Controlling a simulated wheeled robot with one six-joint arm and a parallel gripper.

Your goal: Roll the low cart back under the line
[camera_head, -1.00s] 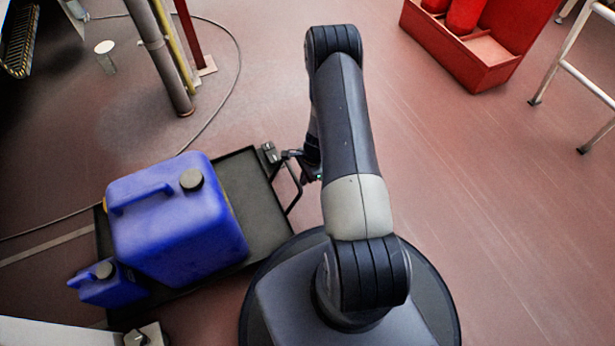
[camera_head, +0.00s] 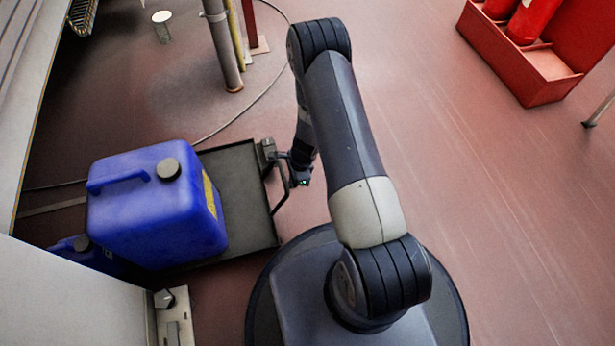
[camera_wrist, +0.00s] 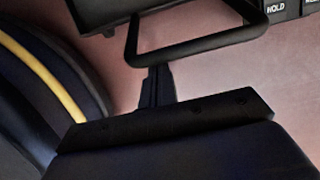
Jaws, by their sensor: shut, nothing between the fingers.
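The low cart (camera_head: 240,185) is a flat black platform on the floor at the left of the head view. A large blue canister (camera_head: 160,215) stands on it, and a small blue canister (camera_head: 72,246) is partly hidden behind a white panel. The cart's black handle loop (camera_head: 279,195) faces my arm, and it also shows in the wrist view (camera_wrist: 205,46). My gripper (camera_head: 301,178) is at this handle. In the wrist view its fingers (camera_wrist: 157,72) are shut and empty, just at the handle bar; I cannot tell whether they touch it.
The white panel (camera_head: 85,300) of the line stands close at lower left, with a metal fitting (camera_head: 170,300) by its corner. A grey post (camera_head: 223,50) and a cable are beyond the cart. A red extinguisher box (camera_head: 530,65) stands upper right.

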